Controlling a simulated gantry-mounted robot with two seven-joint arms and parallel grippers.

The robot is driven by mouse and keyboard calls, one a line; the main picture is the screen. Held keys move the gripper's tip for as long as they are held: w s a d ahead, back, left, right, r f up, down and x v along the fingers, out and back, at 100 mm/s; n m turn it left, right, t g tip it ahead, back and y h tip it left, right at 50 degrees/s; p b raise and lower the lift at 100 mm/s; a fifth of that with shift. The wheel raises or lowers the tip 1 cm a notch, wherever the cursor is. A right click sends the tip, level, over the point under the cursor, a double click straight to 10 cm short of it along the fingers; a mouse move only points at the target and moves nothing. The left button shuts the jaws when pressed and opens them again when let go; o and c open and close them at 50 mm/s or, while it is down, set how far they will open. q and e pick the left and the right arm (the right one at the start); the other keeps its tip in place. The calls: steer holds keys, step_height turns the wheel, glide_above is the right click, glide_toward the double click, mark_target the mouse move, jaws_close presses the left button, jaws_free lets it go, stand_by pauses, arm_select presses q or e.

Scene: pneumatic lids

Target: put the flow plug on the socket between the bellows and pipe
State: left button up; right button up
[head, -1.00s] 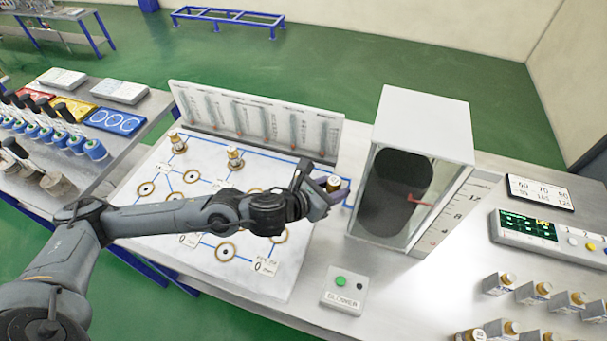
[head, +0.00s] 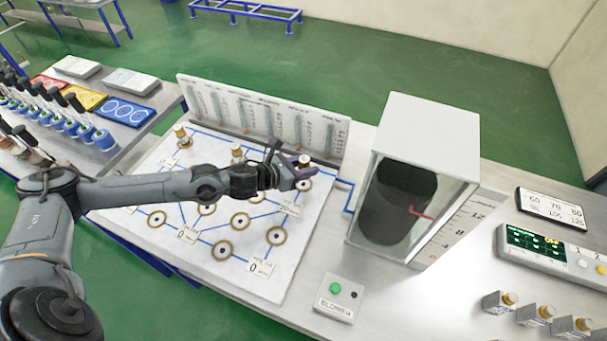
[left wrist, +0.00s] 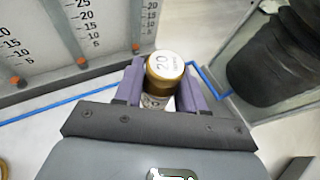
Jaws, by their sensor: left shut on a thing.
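My left gripper (head: 303,172) is shut on a flow plug with a brass-coloured rim and white top (head: 304,160), over the far right part of the white board (head: 165,240). The black bellows (head: 398,205) stands in a clear case to the right. A blue pipe line (head: 348,195) runs from the board's right edge toward it, and also shows in the left wrist view (left wrist: 206,80). My right gripper is not in view.
Two other plugs stand on the board, at the back left (head: 182,137) and middle (head: 237,152). Several ringed sockets (head: 240,220) are bare. A gauge panel (head: 255,112) borders the back. A button box (head: 339,298) and several plugs (head: 535,312) are on the table.

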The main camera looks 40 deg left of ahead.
arm_select(q)
steer(key=shift+a+f, duration=0.2)
steer(key=shift+a, duration=0.05)
steer(key=shift+f, duration=1.85)
steer(key=shift+f+b, duration=0.2)
steer(key=shift+b, duration=0.2)
steer(key=o, duration=1.2)
